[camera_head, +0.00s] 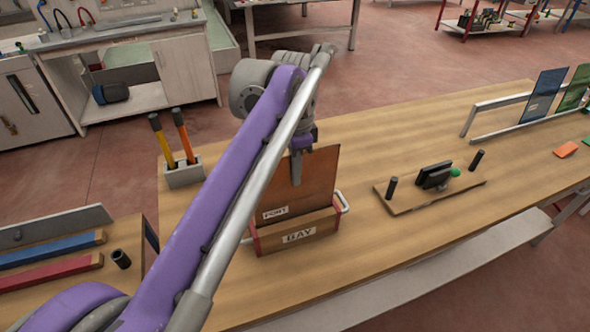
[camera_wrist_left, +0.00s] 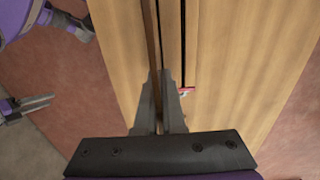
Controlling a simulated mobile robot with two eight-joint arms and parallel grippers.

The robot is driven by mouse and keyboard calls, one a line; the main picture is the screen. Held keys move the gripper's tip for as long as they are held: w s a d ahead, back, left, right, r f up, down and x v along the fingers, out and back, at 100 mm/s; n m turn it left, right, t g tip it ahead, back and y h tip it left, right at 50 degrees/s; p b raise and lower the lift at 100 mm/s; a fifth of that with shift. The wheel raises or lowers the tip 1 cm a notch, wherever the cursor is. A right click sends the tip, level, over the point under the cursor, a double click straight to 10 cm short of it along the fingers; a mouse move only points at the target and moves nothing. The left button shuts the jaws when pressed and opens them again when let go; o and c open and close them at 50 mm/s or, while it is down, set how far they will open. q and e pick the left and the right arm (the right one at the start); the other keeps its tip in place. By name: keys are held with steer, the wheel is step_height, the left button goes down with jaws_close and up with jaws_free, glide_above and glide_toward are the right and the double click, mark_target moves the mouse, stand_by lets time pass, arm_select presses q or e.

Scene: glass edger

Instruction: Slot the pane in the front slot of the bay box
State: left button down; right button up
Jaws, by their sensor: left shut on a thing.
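The pane (camera_head: 322,170) is a flat reddish-brown sheet with a white label low on its left side. It stands nearly upright at the bay box (camera_head: 325,224), a brown box with red ends and a white "BAY" label. The box front hides the pane's lower edge, so I cannot tell which slot it is in or over. My left gripper (camera_head: 297,168) is shut on the pane from above. In the left wrist view, the pane (camera_wrist_left: 152,40) shows edge-on between the fingers (camera_wrist_left: 162,115). A grey two-fingered gripper (camera_wrist_left: 28,105) at the left edge seems to be my right one; its opening is unclear.
A grey holder (camera_head: 184,175) with two handled tools stands left of the box. A wooden board (camera_head: 430,198) with dark pegs and a black device lies to the right. A rack (camera_head: 498,102) with blue and green panes stands farther right. Bare tabletop (camera_head: 375,250) lies between.

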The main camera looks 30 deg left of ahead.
arm_select(q)
steer(key=shift+f+b, duration=0.95)
steer(key=shift+f, duration=0.95)
steer(key=c, duration=0.9)
jaws_free()
steer(key=shift+c, duration=0.2)
steer(key=shift+r, duration=0.1)
step_height(320, 180, up, 11)
steer(key=shift+f+p, duration=0.15)
steer(key=shift+p, duration=0.7)
